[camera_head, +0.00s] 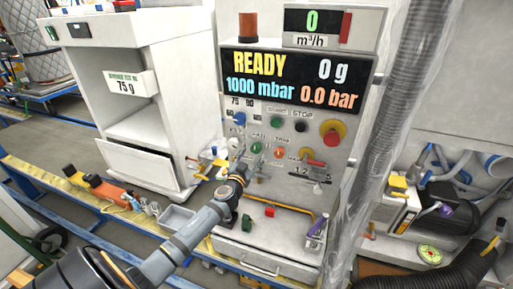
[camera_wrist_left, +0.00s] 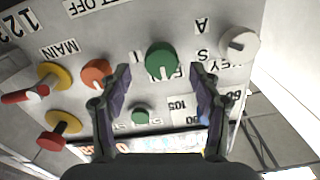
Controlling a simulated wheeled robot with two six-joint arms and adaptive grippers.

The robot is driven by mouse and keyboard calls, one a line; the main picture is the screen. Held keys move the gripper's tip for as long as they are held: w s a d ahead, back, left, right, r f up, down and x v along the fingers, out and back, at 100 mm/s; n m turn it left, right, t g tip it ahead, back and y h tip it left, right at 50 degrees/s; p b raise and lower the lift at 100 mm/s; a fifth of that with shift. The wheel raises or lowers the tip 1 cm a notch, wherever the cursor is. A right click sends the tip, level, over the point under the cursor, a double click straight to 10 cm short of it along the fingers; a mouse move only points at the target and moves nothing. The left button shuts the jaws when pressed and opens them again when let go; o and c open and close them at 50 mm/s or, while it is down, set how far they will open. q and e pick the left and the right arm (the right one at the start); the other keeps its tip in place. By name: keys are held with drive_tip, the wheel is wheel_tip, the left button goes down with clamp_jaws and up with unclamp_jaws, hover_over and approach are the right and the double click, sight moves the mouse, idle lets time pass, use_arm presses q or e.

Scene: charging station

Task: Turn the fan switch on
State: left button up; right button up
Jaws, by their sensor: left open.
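A green knob (camera_head: 257,147) sits beside an orange knob (camera_head: 279,153). In the left wrist view the picture is upside down; the green knob (camera_wrist_left: 162,58) shows between and beyond my open fingertips, and the orange knob (camera_wrist_left: 96,73) is left of them. I cannot tell whether the fingers touch the green knob. A white knob (camera_wrist_left: 238,43) is at the right. My left gripper (camera_head: 240,172) is in front of the panel's lower left, empty. My right gripper is not in view.
Red-and-yellow handles (camera_wrist_left: 50,78) and a red emergency button (camera_head: 331,133) are on the panel. A display (camera_head: 297,81) reads READY. A clear hose (camera_head: 385,130) hangs at the right. A white cabinet (camera_head: 150,85) stands at the left.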

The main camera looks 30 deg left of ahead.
sight(255, 150)
use_arm(q)
drive_tip(key=x, duration=0.3)
drive_tip(key=shift+w+a, duration=0.25)
drive_tip(key=shift+w, duration=0.05)
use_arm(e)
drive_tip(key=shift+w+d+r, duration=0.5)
use_arm(q)
drive_tip(key=shift+w+d, duration=0.1)
drive_tip(key=c, duration=1.1)
drive_tip(key=shift+f, duration=0.1)
drive_tip(key=shift+c, duration=0.2)
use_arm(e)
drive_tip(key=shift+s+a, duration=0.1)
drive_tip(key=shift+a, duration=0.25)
